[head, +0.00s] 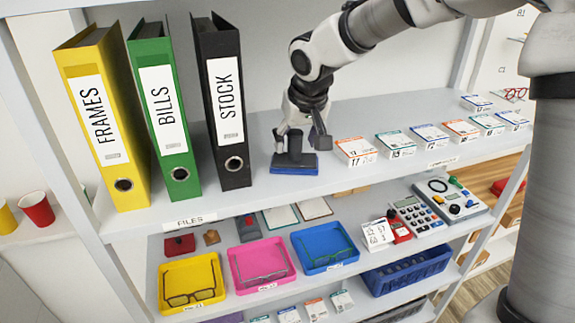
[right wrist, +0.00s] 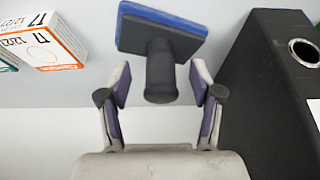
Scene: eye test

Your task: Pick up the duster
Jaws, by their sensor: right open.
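The duster (head: 294,168) stands on the upper shelf with its blue pad down and its dark handle up, just right of the black STOCK binder. My right gripper (head: 300,138) is above it, pointing down, with its fingers open on either side of the handle. In the right wrist view, the duster's dark handle (right wrist: 160,75) lies between the open fingertips of the right gripper (right wrist: 160,84), with a gap on each side. The blue pad shows beyond it. I cannot tell how deep the handle sits between the fingers. My left gripper is not in view.
The black STOCK binder (head: 221,110) stands close to the left of the gripper, beside green (head: 163,110) and yellow (head: 103,115) binders. Small label boxes (head: 356,149) line the shelf to the right. Trays with glasses (head: 190,282) are on the shelf below.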

